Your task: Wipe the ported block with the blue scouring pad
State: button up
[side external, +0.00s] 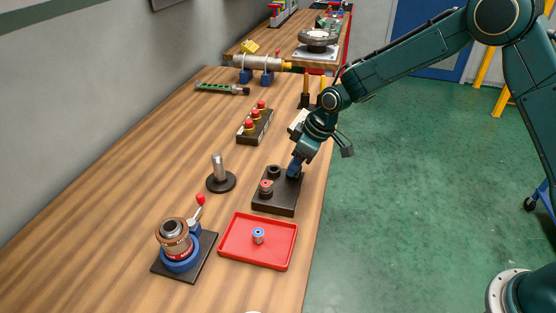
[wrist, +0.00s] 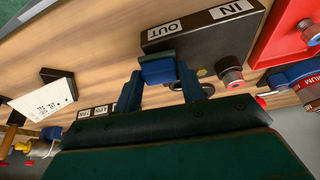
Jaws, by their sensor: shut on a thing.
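The ported block (side external: 277,204) is a black block near the front edge of the bench, with a red-ringed fitting and a dark round port on top. In the wrist view the block (wrist: 205,48) shows white IN and OUT labels. My gripper (side external: 296,163) is over the block's far right corner, pointing down. In the wrist view my gripper (wrist: 163,84) is shut on the blue scouring pad (wrist: 157,72), which has a greenish edge. The pad overlaps the block's end by the OUT label; I cannot tell whether they touch. The fingers partly hide the port.
A red tray (side external: 228,250) with a small cylinder stands in front of the block. A black-based post (side external: 221,182) stands to its left, a button box (side external: 255,125) behind.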

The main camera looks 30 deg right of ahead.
jog(key=shift+r, duration=3.8)
